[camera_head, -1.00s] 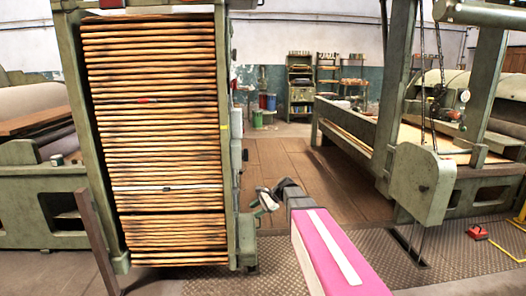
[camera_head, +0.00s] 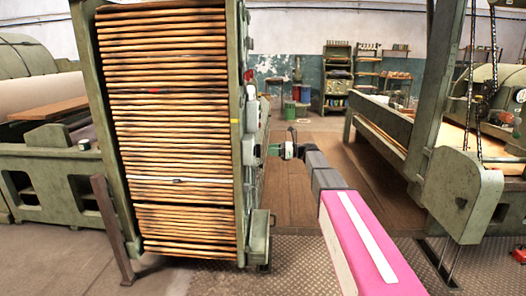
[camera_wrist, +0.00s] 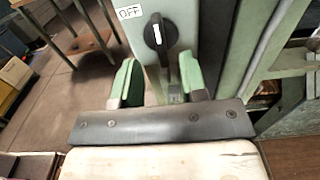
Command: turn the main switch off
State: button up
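The main switch (camera_wrist: 160,38) is a black rotary knob with a white pointer line, on a grey box in the wrist view. The line runs nearly upright in that picture, leaning slightly. A white "OFF" label (camera_wrist: 130,13) sits up and left of the knob. My gripper (camera_wrist: 159,82) has its two green fingers apart, with nothing between them. The knob appears just beyond the fingertips, roughly centred between them, with no clear contact. In the head view my gripper (camera_head: 278,150) is beside the right post of the tall rack; the knob cannot be made out there.
The tall green rack (camera_head: 240,180) of stacked orange-brown slats stands left of my arm. A green machine with a hanging box (camera_head: 462,195) and chains stands at the right. Shelves (camera_head: 338,78) and drums stand at the back. The brown floor between is open.

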aim_at(257, 151)
jog(key=shift+w+a, duration=0.1)
jog(key=shift+a, duration=2.35)
grip_shut()
